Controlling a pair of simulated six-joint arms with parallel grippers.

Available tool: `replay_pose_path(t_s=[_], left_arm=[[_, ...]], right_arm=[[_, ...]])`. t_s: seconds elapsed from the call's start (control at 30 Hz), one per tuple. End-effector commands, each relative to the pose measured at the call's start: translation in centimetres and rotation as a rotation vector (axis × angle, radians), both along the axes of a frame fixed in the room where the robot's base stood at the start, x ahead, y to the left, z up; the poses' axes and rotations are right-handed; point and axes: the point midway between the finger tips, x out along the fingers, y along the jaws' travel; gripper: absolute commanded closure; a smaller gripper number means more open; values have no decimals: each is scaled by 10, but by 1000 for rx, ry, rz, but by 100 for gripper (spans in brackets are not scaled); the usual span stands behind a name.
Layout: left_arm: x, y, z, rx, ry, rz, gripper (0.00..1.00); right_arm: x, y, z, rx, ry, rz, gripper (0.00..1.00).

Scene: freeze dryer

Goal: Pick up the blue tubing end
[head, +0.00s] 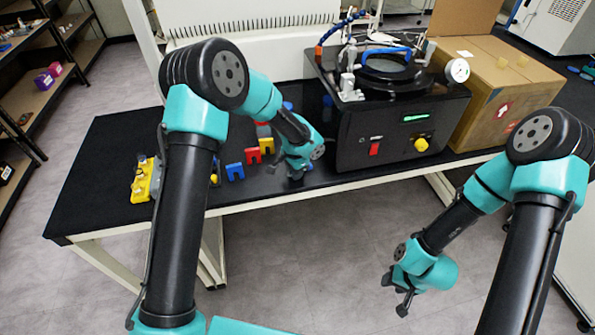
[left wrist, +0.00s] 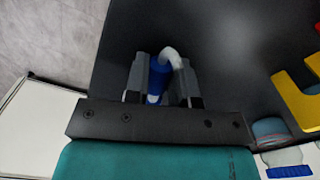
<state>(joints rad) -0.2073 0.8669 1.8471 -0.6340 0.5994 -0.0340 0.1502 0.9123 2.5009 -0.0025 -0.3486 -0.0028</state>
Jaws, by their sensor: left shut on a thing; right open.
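The blue tubing end (left wrist: 157,80) shows in the left wrist view between the two fingers of my left gripper (left wrist: 162,84), with a white bent piece (left wrist: 172,57) beside it. The fingers are shut on the blue piece, over the dark table. My right gripper (head: 405,302) is open and empty, hanging over the floor in front of the table.
The black machine (head: 400,120) with a red switch and yellow knob stands right of my left gripper. A cardboard box (head: 500,90) is further right.

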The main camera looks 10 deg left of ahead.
Motion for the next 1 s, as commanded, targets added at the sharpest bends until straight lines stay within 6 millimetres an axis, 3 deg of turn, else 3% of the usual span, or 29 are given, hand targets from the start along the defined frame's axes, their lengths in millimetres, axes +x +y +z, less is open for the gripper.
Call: replay_pose_path(t_s=[0.17,0.43,0.67,1.0], left_arm=[[0,0,8,1,-2,0,100],[0,0,38,1,-4,1,100],[-35,-7,39,2,1,-3,100],[-111,-23,46,1,0,-4,100]], right_arm=[[0,0,0,0,0,0,57],[0,0,0,0,0,0,57],[0,0,0,0,0,0,57],[0,0,0,0,0,0,57]])
